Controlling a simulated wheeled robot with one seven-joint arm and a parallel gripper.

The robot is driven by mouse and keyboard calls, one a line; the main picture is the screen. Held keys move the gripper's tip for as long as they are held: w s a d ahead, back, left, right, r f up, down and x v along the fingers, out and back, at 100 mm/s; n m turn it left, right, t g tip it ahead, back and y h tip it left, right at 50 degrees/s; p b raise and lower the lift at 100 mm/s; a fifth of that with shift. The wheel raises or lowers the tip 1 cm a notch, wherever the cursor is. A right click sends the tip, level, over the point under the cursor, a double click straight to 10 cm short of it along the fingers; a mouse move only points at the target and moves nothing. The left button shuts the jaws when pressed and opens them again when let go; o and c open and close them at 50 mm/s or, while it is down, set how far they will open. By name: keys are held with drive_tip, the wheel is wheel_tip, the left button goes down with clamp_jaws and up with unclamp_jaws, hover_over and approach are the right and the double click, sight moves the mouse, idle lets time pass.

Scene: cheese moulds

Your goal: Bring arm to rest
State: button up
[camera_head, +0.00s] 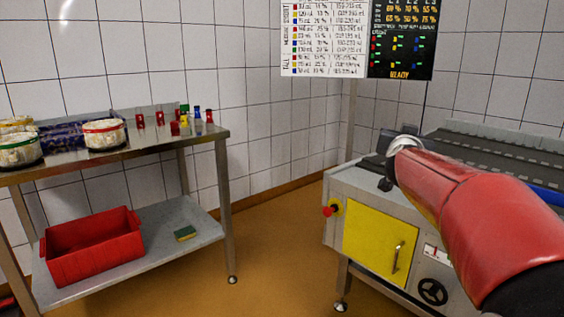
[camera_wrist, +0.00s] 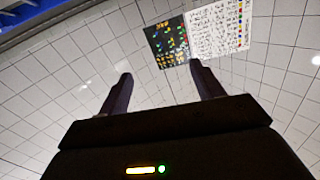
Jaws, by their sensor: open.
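My gripper (camera_wrist: 160,90) shows in the wrist view with its two dark fingers spread apart. Nothing is between the fingers; behind them are the white tiled wall and the posted charts. In the head view my red arm reaches in from the lower right, in front of the machine (camera_head: 375,200). The far end of the arm is by the machine's top left corner, and the gripper's fingers cannot be made out there.
At the left stands a steel table (camera_head: 150,150) with round moulds (camera_head: 104,137) and small coloured bottles (camera_head: 197,118). Its lower shelf holds a red crate (camera_head: 95,250) and a sponge (camera_head: 186,234). A conveyor (camera_head: 490,152) tops the machine. The floor between is clear.

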drive_tip(key=s+a+f+n+g+y, duration=0.35)
drive_tip(key=s+a+f, duration=0.3)
drive_tip(key=s, duration=0.35)
drive_tip(key=s+a+f+n+g+y, duration=0.2)
drive_tip(key=s+a+f+y, duration=0.2)
drive_tip(key=s+a+f, duration=0.4)
drive_tip(key=s+f+g, duration=0.3)
drive_tip(key=s+f, duration=0.2)
drive_tip(key=s, duration=0.4)
drive_tip(key=s+d+f+g+h, duration=0.1)
drive_tip(key=s+f+g, duration=0.2)
drive_tip(key=s, duration=0.7)
wheel_tip(320, 180, down, 3)
drive_tip(key=shift+d+r, duration=0.15)
drive_tip(key=shift+d, duration=0.1)
